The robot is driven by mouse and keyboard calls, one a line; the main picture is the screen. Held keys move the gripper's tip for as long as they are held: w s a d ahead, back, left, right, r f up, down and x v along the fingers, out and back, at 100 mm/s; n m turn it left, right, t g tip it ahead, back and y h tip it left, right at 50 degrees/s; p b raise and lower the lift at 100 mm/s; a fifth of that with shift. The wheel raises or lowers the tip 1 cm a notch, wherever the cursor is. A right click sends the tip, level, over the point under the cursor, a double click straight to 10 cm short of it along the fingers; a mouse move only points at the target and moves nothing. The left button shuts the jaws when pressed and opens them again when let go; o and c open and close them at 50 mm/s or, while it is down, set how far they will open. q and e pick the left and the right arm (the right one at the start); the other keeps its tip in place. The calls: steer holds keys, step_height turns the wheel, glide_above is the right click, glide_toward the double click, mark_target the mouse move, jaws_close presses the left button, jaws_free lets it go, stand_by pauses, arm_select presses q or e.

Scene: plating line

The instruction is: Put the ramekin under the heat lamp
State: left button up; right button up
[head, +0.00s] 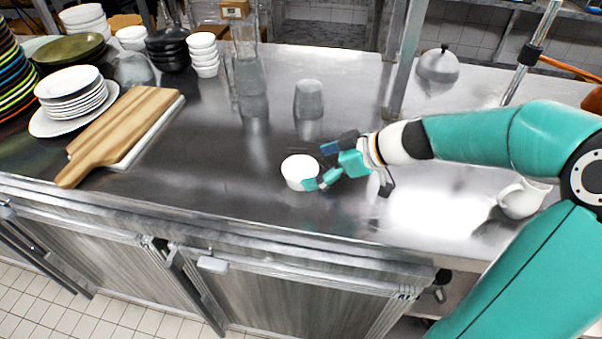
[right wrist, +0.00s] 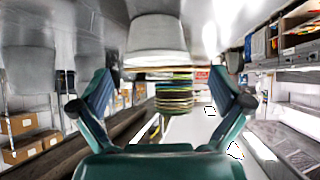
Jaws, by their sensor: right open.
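The white ramekin (head: 299,173) stands upright on the steel counter, near its front edge. My right gripper (head: 320,166) is open just to the right of it, fingers pointing left, one fingertip close to its front right side. In the right wrist view the ramekin (right wrist: 157,38) appears upside down ahead of the open fingers (right wrist: 164,82); I cannot tell whether a finger touches it. A bright patch of light lies on the counter at the right; the heat lamp itself I cannot make out clearly. My left gripper is not in view.
A grey tumbler (head: 309,100) stands behind the ramekin. A wooden board (head: 125,130) and stacked plates (head: 72,95) are at the left. A white jug (head: 522,198) stands at the right and a metal dome (head: 437,66) behind.

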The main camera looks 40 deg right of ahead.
mark_target(285, 163)
steer(key=shift+w+a+f, duration=0.1)
steer(key=shift+w+a, duration=0.1)
steer(key=shift+w, duration=0.15)
steer(key=p+x, duration=0.1)
steer(key=x, duration=0.3)
steer(key=shift+w+d, duration=0.15)
steer(key=shift+w, duration=0.1)
steer(key=c, duration=1.3)
steer(key=shift+r, duration=0.25)
steer(key=shift+r+p, duration=0.4)
steer(key=shift+r, duration=0.7)
step_height(285, 163, up, 17)
steer(key=shift+r+p, duration=0.1)
steer(key=shift+p, duration=0.9)
